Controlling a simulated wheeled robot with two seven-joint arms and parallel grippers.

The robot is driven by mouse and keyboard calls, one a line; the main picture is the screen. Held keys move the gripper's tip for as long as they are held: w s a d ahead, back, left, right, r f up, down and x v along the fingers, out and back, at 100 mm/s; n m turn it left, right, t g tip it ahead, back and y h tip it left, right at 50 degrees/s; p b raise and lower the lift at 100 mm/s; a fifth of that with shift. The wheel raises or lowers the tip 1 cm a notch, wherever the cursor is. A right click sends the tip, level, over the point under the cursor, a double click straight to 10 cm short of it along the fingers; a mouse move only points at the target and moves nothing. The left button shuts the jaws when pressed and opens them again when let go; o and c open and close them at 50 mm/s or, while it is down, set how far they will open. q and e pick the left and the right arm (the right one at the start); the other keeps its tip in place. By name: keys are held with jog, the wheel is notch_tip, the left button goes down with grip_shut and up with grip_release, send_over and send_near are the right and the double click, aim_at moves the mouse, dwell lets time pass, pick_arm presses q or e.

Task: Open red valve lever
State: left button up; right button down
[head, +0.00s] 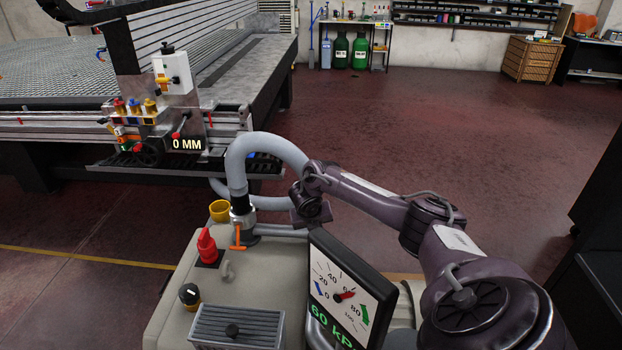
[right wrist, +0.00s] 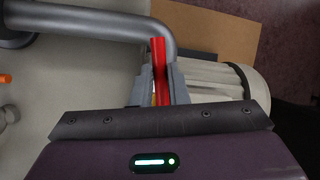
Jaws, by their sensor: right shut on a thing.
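The red valve lever (right wrist: 158,55) is a narrow red bar in the right wrist view, lying next to the bend of a grey pipe (right wrist: 90,22). My right gripper (right wrist: 160,82) is shut on the red lever, with one finger on each side of it. In the head view my right arm reaches in from the right, its wrist above the machine behind the gauge panel. The fingertips and the lever are hidden there. My left gripper is in neither view.
The beige pump unit (head: 185,325) carries a red knob (head: 207,246), an orange T-handle (head: 238,238) and a black dial (head: 189,295). A gauge panel (head: 348,296) reads 60 kPa. A grey hose (head: 238,165) arches behind. The grid table (head: 60,75) stands at left. Floor behind is free.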

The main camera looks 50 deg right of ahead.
jog(key=shift+s+d+r+m, duration=0.1)
jog(key=shift+d+m, duration=0.15)
jog(key=shift+m, duration=0.25)
jog(key=c, duration=1.4)
grip_release()
jog(key=p+v, duration=0.1)
jog(key=v, duration=0.6)
jog(key=shift+a+r+p, duration=0.2)
jog(key=shift+r+p, duration=0.05)
jog(key=shift+p, duration=0.1)
